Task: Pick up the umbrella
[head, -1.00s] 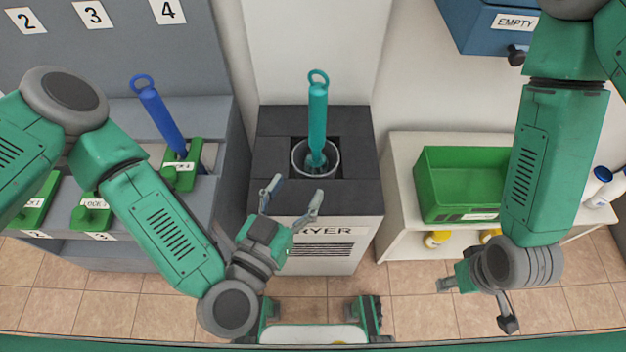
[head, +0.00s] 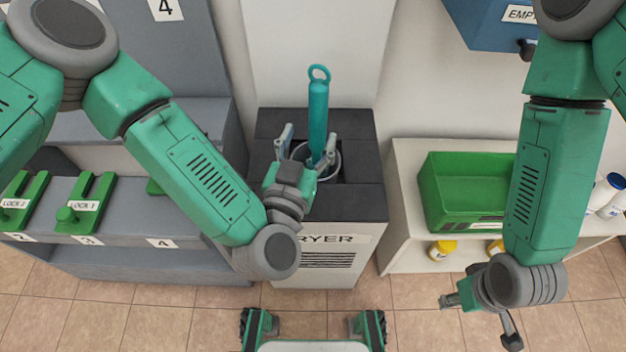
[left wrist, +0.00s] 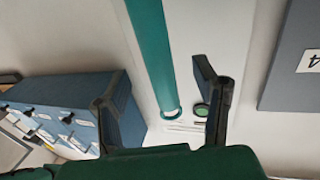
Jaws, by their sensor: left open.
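The teal umbrella (head: 318,112) stands upright in the round holder of the dryer (head: 340,258), its ring handle at the top. My left gripper (head: 308,145) is open over the dryer at the umbrella's lower part, with one finger on either side of it in the head view. In the left wrist view the umbrella (left wrist: 152,55) runs between the two spread fingers, with its ring end showing. Whether either finger touches it I cannot tell. My right gripper (head: 478,322) is open and empty at the lower right, away from the umbrella.
A grey shelf unit with green lock blocks (head: 90,205) stands left of the dryer. A white shelf (head: 405,240) with a green bin (head: 465,190) stands to the right. A blue box (head: 490,30) hangs at upper right. The floor before the dryer is clear.

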